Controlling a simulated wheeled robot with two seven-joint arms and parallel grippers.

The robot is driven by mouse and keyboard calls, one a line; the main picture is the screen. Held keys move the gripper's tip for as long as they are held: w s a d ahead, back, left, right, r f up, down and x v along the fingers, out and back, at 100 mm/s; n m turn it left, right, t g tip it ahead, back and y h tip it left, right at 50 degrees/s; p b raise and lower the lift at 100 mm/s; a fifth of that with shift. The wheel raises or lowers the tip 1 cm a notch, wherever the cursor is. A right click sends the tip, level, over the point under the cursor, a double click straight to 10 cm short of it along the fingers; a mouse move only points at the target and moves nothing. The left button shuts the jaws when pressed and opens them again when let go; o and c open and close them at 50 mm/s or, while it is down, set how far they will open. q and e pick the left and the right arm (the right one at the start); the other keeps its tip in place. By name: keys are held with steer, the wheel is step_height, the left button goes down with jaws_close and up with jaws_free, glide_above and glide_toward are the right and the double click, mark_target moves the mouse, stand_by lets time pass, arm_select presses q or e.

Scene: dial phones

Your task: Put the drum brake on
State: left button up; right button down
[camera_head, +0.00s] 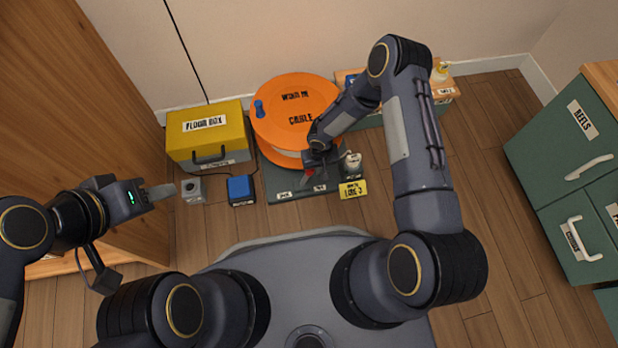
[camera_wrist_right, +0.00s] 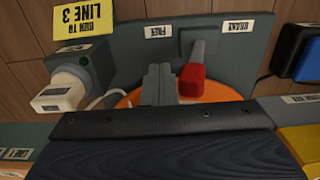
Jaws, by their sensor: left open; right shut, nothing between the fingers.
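The orange cable drum (camera_head: 294,108) stands on a dark base plate (camera_head: 273,180). My right gripper (camera_wrist_right: 161,84) is shut and empty, beside the red handle on the FREE side; contact cannot be told. In the head view my right gripper (camera_head: 318,175) is by the plate's front. My left gripper (camera_head: 160,192) is open at left.
A yellow floor box (camera_head: 209,125) stands left of the drum. A grey block (camera_head: 193,191) and a blue box (camera_head: 241,189) sit on the floor near my left gripper.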

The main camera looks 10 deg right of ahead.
mark_target(306, 172)
steer(key=shift+s+a+b, duration=0.1)
steer(key=shift+a+b, duration=0.7)
steer(key=shift+a, duration=1.5)
steer(key=shift+d+r+p, duration=0.25)
steer(key=shift+r+p, duration=0.4)
steer(key=shift+r, duration=0.4)
steer(key=shift+d+r+p, duration=0.2)
steer(key=shift+r+p, duration=0.45)
steer(key=shift+r, duration=0.35)
steer(key=shift+d+r+p, duration=0.25)
steer(key=shift+r+p, duration=0.4)
steer(key=shift+r, duration=0.4)
steer(key=shift+d+r, duration=0.1)
steer(key=shift+r, duration=0.35)
